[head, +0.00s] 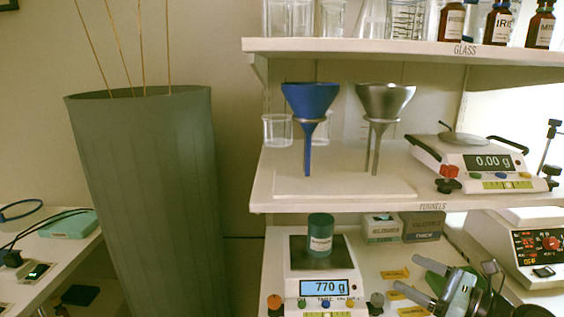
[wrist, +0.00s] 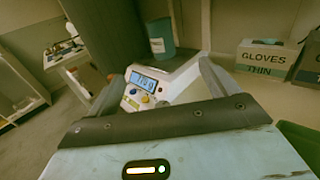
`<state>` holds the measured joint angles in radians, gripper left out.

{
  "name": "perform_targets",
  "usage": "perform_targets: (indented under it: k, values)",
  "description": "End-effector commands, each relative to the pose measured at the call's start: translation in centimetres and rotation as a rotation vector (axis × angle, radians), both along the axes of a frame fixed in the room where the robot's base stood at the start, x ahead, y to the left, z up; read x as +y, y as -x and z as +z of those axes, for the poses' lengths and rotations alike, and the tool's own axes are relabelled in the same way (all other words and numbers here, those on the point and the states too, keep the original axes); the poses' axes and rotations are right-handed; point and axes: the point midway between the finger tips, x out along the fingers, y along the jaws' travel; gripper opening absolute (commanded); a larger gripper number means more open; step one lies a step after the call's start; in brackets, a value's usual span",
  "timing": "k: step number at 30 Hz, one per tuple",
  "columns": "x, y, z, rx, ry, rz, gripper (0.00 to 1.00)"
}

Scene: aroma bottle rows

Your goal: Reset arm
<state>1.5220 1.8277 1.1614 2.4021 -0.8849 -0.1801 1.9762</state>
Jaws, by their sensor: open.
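My gripper (head: 416,288) is at the lower right of the head view, in front of the lower shelf. Its two fingers are apart with nothing between them. In the wrist view the fingers of my gripper (wrist: 168,82) frame the front of a scale. The scale (head: 325,288) reads 770 g, and its display also shows in the wrist view (wrist: 143,79). A dark green labelled jar (head: 320,236) stands upright on the scale's plate, apart from my gripper; it also shows in the wrist view (wrist: 160,36).
Glove boxes (head: 422,226) stand behind my gripper. A second scale (head: 478,160) reading 0.00 g, a blue funnel (head: 309,98) and a metal funnel (head: 385,98) are on the shelf above. A device (head: 525,245) stands right. A tall grey-green bin (head: 150,200) stands left.

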Motion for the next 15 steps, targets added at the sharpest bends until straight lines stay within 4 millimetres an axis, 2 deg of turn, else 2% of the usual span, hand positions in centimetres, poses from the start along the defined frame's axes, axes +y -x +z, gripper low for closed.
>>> perform_targets:
  k: [2,15]
  values:
    - [0.0,0.0,0.0,0.000,0.000,0.000,0.86]
    - [4.8,2.9,-2.2,0.009,0.218,0.226,0.86]
